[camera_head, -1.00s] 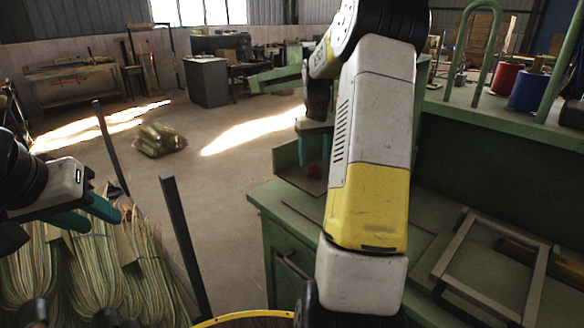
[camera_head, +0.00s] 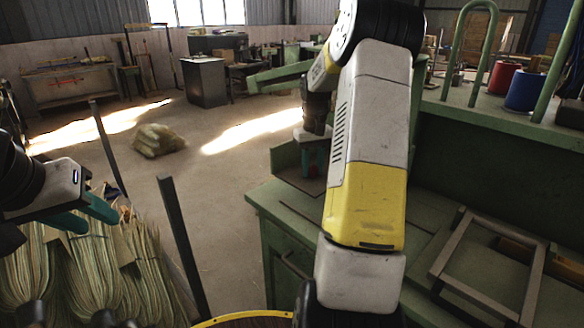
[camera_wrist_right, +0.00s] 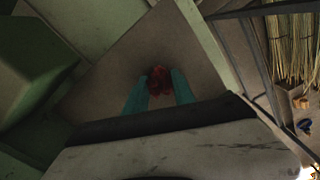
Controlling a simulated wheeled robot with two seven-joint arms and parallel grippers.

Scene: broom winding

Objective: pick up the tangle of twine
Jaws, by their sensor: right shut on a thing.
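The tangle of twine is a small red bundle (camera_wrist_right: 159,79), seen in the right wrist view between the teal fingertips of my right gripper (camera_wrist_right: 159,84). The gripper is shut on it, with a finger on each side. In the head view my right gripper (camera_head: 314,165) points down at the left end of the green bench, partly behind my own arm. The twine cannot be made out there. My left gripper (camera_head: 103,220) is at the left, open and empty, above the bundles of straw.
The green bench (camera_head: 270,199) has a raised side panel near my right gripper. A metal frame (camera_head: 486,262) lies on it at right. Upright posts (camera_head: 183,245) and straw bundles (camera_head: 85,265) stand at left.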

